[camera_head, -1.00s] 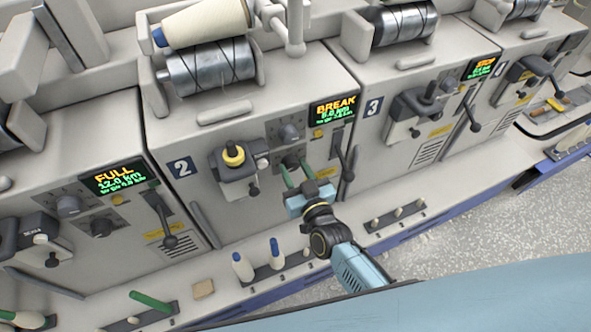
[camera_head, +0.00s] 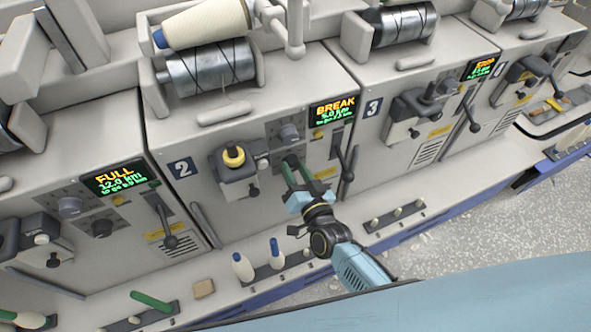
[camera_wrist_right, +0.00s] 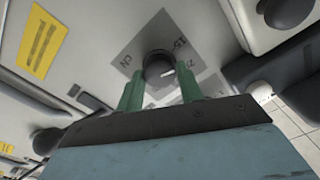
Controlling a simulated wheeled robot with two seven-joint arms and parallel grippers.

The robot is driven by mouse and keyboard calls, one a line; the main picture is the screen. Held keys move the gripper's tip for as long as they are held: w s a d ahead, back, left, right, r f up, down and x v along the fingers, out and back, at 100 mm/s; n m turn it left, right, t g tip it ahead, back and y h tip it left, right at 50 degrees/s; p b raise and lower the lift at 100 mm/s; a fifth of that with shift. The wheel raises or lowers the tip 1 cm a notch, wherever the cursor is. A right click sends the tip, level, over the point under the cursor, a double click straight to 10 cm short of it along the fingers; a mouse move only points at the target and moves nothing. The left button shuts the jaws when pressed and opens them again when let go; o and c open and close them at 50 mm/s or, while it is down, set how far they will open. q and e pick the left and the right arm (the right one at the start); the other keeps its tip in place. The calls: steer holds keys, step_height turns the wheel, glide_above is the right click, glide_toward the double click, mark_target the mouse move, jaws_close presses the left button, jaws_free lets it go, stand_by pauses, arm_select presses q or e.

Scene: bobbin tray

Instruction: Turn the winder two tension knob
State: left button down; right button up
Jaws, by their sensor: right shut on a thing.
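Winder two (camera_head: 215,130) is the grey machine marked 2, with a BREAK display (camera_head: 334,109). Its tension knob (camera_wrist_right: 158,66) is a round dark knob with a pale pointer mark, on a grey dial plate (camera_wrist_right: 142,47) with printed markings. My right gripper (camera_head: 293,163) reaches up to the lower dial of that panel, and its green fingers are shut on the knob from both sides. In the head view the fingers mostly hide this knob. In the right wrist view, the fingers (camera_wrist_right: 160,85) stand to either side of it. My left gripper is not in view.
A second knob (camera_head: 289,132) sits just above on the same panel. A black lever (camera_head: 348,165) stands close to the right of my gripper. A yarn unit with a yellow ring (camera_head: 233,156) is to the left. Bobbins (camera_head: 243,267) stand on the ledge below.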

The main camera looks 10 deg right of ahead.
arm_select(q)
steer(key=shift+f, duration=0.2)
arm_select(e)
steer(key=shift+m, duration=2.1)
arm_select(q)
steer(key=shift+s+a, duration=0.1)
arm_select(e)
steer(key=o, duration=1)
steer(key=shift+s, duration=0.15)
steer(key=shift+s+d, duration=0.1)
steer(key=shift+s, duration=0.3)
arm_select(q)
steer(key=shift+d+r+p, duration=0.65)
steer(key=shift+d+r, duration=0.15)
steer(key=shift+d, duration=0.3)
arm_select(e)
steer(key=s, duration=0.4)
steer(key=s+d, duration=0.1)
steer(key=s, duration=0.3)
steer(key=s+d, duration=0.1)
steer(key=s, duration=0.3)
steer(key=shift+d, duration=0.2)
